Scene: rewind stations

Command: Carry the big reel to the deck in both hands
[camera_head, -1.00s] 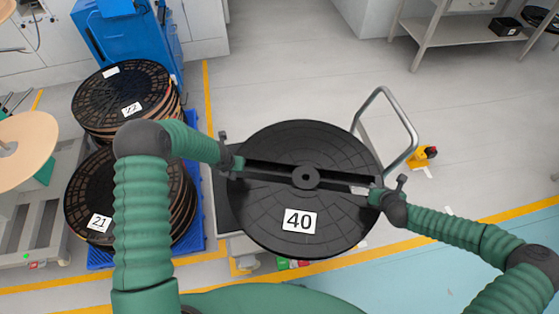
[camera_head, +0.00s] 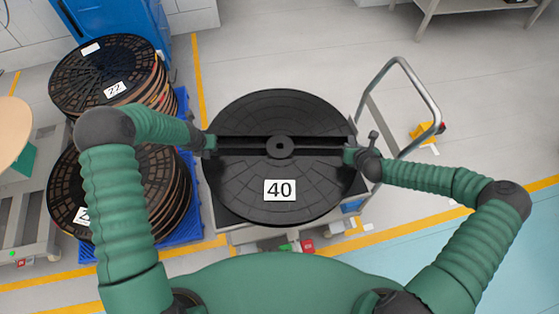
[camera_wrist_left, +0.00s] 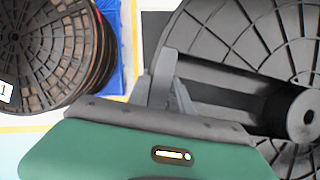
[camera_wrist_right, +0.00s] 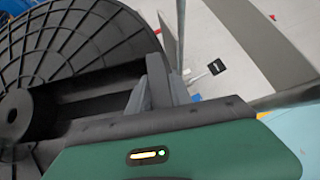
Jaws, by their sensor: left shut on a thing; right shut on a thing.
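The big reel (camera_head: 278,110) is black, round and labelled 40. It lies flat in the middle of the head view, with a bar-like slot and a hub across its centre. My left gripper (camera_head: 209,145) is shut on its left side, and my right gripper (camera_head: 350,157) is shut on its right side. The reel also shows in the left wrist view (camera_wrist_left: 215,40) and the right wrist view (camera_wrist_right: 75,35). The deck (camera_head: 240,235) of a cart shows under the reel's near edge. The reel covers most of it, and I cannot tell whether they touch.
The cart's tubular handle (camera_head: 436,105) rises right of the reel. Stacks of dark reels, one labelled 22 (camera_head: 105,65), stand on a blue pallet (camera_head: 188,225) at the left. A yellow item (camera_head: 421,132) sits beyond the handle. Floor behind the reel is clear.

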